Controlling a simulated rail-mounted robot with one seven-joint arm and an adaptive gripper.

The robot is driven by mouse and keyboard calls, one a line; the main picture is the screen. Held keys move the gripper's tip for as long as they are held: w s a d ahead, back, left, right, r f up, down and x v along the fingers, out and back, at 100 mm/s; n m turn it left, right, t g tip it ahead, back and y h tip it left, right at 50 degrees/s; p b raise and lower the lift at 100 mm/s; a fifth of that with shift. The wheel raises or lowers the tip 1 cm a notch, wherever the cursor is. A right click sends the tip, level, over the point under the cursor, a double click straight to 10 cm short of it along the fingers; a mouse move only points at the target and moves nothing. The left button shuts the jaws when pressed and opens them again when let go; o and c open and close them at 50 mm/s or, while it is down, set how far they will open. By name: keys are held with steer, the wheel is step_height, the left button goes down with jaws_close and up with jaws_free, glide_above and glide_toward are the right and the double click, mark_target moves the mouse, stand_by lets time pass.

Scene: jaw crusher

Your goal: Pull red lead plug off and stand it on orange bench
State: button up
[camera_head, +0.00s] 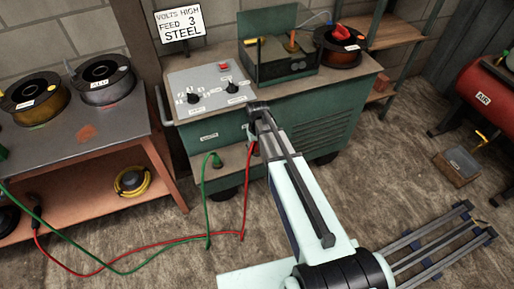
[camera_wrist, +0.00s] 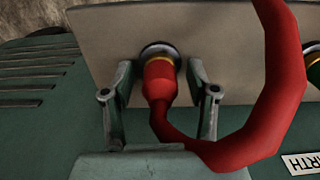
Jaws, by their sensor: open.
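The red lead plug (camera_wrist: 160,82) sits in a round socket on a pale panel of the green welder cabinet (camera_head: 330,120). My gripper (camera_wrist: 160,92) is open, with one finger on each side of the plug; gaps show between the fingers and the plug. The red lead (camera_wrist: 275,100) loops over the right finger in the wrist view. In the head view my arm mostly hides the plug, and the red lead (camera_head: 246,195) hangs below it. The orange bench (camera_head: 125,128) stands at left, with a greyish worn top and orange lower parts.
A green plug (camera_head: 215,160) with a green lead is beside the red one; it shows at the wrist view's right edge (camera_wrist: 313,70). Spools (camera_head: 35,98) and (camera_head: 103,80) stand along the bench's back.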

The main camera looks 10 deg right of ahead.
mark_target(257, 143)
stand_by(0.4)
jaws_close()
steer(key=shift+r, duration=0.2)
steer(key=shift+r+p, duration=1.95)
steer(key=shift+r, duration=0.9)
steer(key=shift+r, duration=0.1)
